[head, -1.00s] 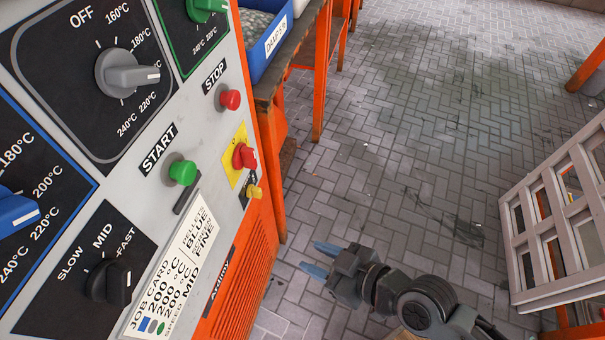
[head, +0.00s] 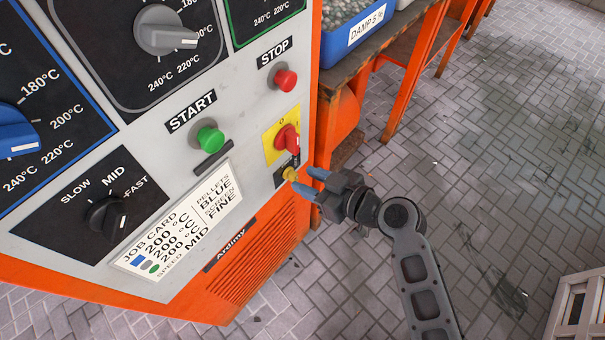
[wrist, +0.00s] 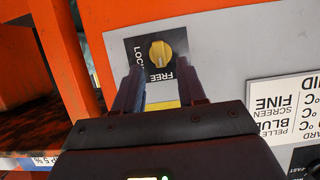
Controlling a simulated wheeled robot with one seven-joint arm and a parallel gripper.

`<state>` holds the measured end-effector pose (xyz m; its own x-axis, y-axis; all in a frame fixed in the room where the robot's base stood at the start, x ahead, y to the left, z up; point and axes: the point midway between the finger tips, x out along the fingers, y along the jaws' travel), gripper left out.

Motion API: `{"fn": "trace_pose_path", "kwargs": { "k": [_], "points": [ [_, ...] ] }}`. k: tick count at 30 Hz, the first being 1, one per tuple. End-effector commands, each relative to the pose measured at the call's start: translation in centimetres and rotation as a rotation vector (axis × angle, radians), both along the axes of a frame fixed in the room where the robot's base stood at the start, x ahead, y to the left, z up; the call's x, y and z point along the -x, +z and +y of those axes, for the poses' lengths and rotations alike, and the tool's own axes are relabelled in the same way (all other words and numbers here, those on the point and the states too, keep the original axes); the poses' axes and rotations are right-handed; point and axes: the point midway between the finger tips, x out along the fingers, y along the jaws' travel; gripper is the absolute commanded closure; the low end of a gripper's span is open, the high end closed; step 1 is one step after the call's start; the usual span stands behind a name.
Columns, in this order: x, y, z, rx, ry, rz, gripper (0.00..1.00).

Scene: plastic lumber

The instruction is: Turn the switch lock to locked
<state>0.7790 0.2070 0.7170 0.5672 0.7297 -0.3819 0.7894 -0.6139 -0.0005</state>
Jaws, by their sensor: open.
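The switch lock is a small yellow knob (head: 290,174) on a black plate at the panel's right edge, below the red rotary switch. In the wrist view the knob (wrist: 160,52) shows upside down, with FREE printed below it and LOCK, partly hidden, to its left. Its ridge stands upright in that view, its pale mark toward FREE. My gripper (head: 306,181) is open, its blue-grey fingertips close to the knob in the head view. In the wrist view the open fingers (wrist: 160,86) point at the plate, one each side of the knob's line, with nothing between them.
A red rotary switch (head: 287,139) on a yellow plate sits just above the knob. The green START button (head: 207,136), red STOP button (head: 285,79) and job card (head: 182,222) are nearby. An orange bench (head: 410,60) with a blue bin (head: 356,32) stands beyond the panel's right edge.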

Motion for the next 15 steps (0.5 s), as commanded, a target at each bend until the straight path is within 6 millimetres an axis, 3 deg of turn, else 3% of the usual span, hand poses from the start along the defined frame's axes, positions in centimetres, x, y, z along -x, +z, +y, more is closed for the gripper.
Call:
{"fn": "trace_pose_path", "kwargs": {
  "k": [6, 15],
  "points": [
    [-1.5, -1.0, 1.9, 0.001, 0.000, 0.001, 0.60],
    [-1.8, -1.3, 2.4, 0.001, -0.001, 0.000, 0.60]
  ]
}}
